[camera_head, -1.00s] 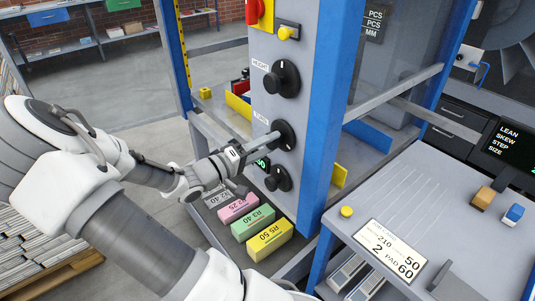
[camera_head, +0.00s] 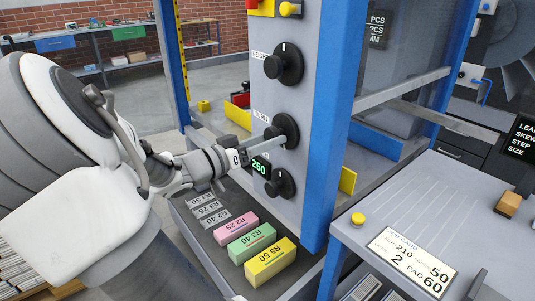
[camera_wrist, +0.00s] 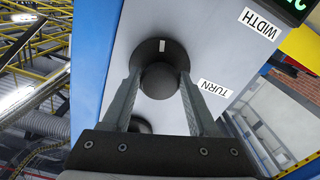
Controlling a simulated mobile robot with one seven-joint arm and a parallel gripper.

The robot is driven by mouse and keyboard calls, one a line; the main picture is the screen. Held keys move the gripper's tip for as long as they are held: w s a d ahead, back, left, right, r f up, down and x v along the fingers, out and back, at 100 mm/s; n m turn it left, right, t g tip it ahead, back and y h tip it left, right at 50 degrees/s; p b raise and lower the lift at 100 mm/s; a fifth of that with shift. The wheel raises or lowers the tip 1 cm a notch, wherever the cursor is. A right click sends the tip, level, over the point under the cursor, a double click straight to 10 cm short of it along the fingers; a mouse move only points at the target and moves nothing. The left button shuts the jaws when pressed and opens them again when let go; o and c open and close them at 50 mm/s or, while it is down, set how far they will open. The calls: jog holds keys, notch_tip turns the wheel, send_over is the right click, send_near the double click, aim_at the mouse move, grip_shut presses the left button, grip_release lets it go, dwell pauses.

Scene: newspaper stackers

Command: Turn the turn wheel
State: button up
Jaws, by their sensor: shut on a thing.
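The turn wheel (camera_head: 290,126) is a round black knob, the middle of three on the grey column, beside a label reading TURN. My gripper (camera_head: 276,138) reaches it from the left, with its fingers at the knob. In the wrist view the turn wheel (camera_wrist: 163,48) has a white mark at its top edge. The fingers of my gripper (camera_wrist: 160,80) lie on both sides of its rounded centre and are shut on it. The TURN label (camera_wrist: 215,88) is to the right. The fingers hide part of the wheel.
A height knob (camera_head: 284,63) is above and another black knob (camera_head: 281,184) below, near a green display (camera_head: 260,166) reading 250. Pink (camera_head: 236,228), green (camera_head: 250,243) and yellow (camera_head: 270,262) blocks lie below. A blue post (camera_head: 332,130) stands to the right.

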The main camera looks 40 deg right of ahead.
jog(key=shift+w+m+b, duration=0.1)
jog(key=shift+m+b, duration=1.05)
jog(key=shift+m, duration=0.45)
jog(key=o, duration=1.3)
jog(key=shift+o, duration=0.2)
jog(key=shift+a, duration=0.1)
jog(key=w+a+p, duration=0.2)
jog(key=a+p, duration=0.2)
jog(key=a, duration=1.3)
jog(key=shift+s, duration=0.1)
